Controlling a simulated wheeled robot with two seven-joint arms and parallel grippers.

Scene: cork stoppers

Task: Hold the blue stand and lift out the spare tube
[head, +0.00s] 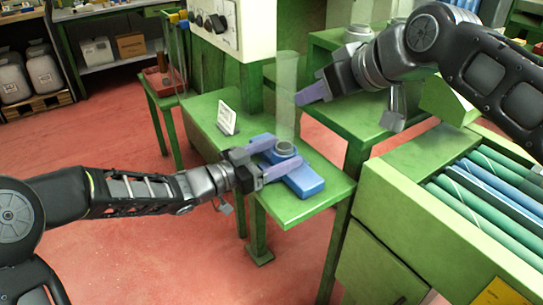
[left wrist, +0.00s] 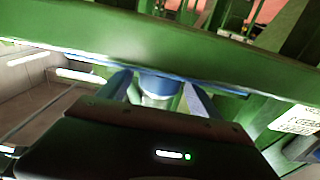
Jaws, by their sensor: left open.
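The blue stand (head: 308,182) lies on a green table, with a grey collar (head: 284,149) on top. A clear, see-through tube (head: 287,95) rises upright from the collar. My left gripper (head: 277,158) is open, with one finger on each side of the collar; I cannot tell whether they touch it. The left wrist view shows a blue and grey round part (left wrist: 157,88) between the two fingers. My right gripper (head: 304,95) is beside the tube, to its right, and its fingers overlap in the picture, so its opening is unclear.
A white card (head: 226,118) stands on the table behind the stand. Another clear tube (head: 364,12) stands in a collar on the green table behind. A green cabinet (head: 400,215) with green and blue tubes is at the right. Red floor lies open at the front.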

